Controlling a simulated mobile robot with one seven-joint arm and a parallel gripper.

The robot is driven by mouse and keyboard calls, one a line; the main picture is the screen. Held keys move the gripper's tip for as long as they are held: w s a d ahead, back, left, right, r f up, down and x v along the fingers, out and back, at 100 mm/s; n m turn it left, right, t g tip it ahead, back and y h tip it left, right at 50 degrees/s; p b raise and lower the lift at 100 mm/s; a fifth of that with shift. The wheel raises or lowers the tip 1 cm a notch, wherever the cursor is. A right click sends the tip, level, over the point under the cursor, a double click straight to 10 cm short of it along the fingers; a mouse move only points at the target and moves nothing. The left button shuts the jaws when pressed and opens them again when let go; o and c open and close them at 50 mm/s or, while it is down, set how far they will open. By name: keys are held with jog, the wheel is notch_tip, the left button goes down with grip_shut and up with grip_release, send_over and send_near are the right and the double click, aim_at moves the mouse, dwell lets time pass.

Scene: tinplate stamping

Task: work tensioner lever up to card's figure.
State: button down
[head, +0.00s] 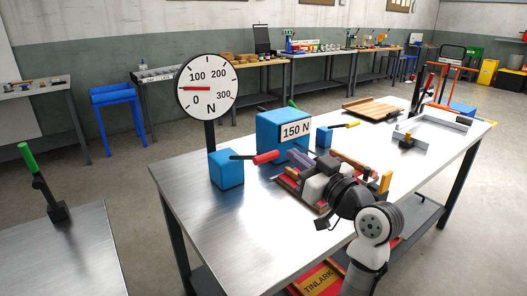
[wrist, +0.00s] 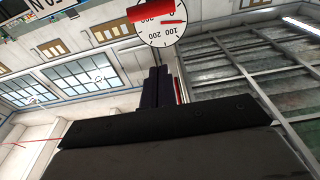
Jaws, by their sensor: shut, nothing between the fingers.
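The dial gauge (head: 208,86) stands on a post at the bench's left. Its red needle points between 0 and 100 N, roughly midway. The card (head: 295,130) on a large blue box reads 150 N. The tensioner lever (head: 265,157) has a red grip and sticks out rightward from the small blue block (head: 227,172) by the gauge post. The red grip (wrist: 150,11) also shows at the top of the wrist view, partly covering the dial. My gripper (head: 297,158) is just right of the grip's end, apparently apart from it. Its fingers (wrist: 157,90) are shut and empty.
A wooden board (head: 374,109) and a grey tray (head: 440,135) lie farther back right. The bench's (head: 235,235) front left is bare. A green-handled lever (head: 30,163) stands on a separate left bench.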

jog(key=r+p, duration=0.2)
jog(key=p, duration=0.1)
send_over(268, 157)
jog(key=shift+f, duration=0.1)
jog(key=shift+s+d+f+p, duration=0.15)
jog(key=shift+f, duration=0.6)
jog(key=shift+s+d+f+p, duration=0.1)
jog(key=shift+s+d+f, duration=0.05)
jog(key=shift+f, duration=0.55)
jog(key=shift+s+d+f+p, duration=0.15)
jog(key=shift+f, duration=0.6)
notch_tip(268, 157, down, 8)
jog(key=s+d+t+b, duration=0.1)
jog(key=s+b, duration=0.1)
jog(key=b, duration=1)
jog(key=shift+d+f+y+b, duration=0.15)
jog(key=shift+d+y+b, duration=0.15)
jog(key=shift+y, duration=0.1)
